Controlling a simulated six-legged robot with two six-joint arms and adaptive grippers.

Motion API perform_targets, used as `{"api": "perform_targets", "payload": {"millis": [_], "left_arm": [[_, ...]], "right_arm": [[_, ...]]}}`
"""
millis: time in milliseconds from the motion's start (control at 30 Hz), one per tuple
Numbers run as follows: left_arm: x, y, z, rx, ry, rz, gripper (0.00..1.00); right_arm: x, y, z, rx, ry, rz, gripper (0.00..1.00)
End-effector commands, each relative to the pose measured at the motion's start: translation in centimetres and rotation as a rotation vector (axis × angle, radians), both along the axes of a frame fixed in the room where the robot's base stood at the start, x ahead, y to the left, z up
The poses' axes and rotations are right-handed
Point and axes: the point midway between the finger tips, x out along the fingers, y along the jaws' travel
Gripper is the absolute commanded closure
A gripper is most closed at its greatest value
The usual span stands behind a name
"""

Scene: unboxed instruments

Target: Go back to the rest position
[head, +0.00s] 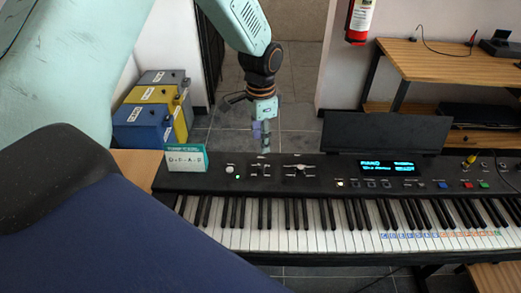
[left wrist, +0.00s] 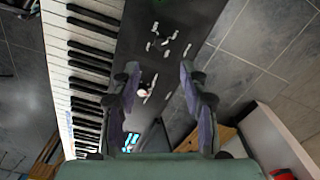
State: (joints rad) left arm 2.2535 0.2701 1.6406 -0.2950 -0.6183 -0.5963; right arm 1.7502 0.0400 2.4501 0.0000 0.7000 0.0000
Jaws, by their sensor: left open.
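My left gripper (head: 263,136) hangs pointing down over the far edge of the black keyboard (head: 215,181) in the head view. It is empty. In the left wrist view the two fingers of my left gripper (left wrist: 162,95) stand wide apart, with the keyboard's control panel (left wrist: 160,45) seen between and beyond them. I cannot tell how high the fingertips are above the panel. My right gripper is not in view.
A small teal-and-white lettered card (head: 186,160) stands at the keyboard's left end. Blue and yellow boxes (head: 150,110) stand behind it on the floor. A wooden shelf desk (head: 440,65) is at the back right. Tiled floor (head: 300,120) behind the keyboard is clear.

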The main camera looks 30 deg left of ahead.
Motion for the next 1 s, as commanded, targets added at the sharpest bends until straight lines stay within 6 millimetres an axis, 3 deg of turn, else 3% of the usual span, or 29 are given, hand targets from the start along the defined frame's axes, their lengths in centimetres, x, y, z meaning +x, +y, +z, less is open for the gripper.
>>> {"api": "perform_targets", "payload": {"millis": [233, 1000], "left_arm": [[-0.1, 0.0, 1.9, 0.0, 0.001, 0.0, 0.56], [-0.2, -0.1, 2.0, 0.0, 0.002, 0.0, 0.56]], "right_arm": [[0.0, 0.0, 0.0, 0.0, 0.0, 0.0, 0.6], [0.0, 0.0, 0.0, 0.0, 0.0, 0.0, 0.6]]}}
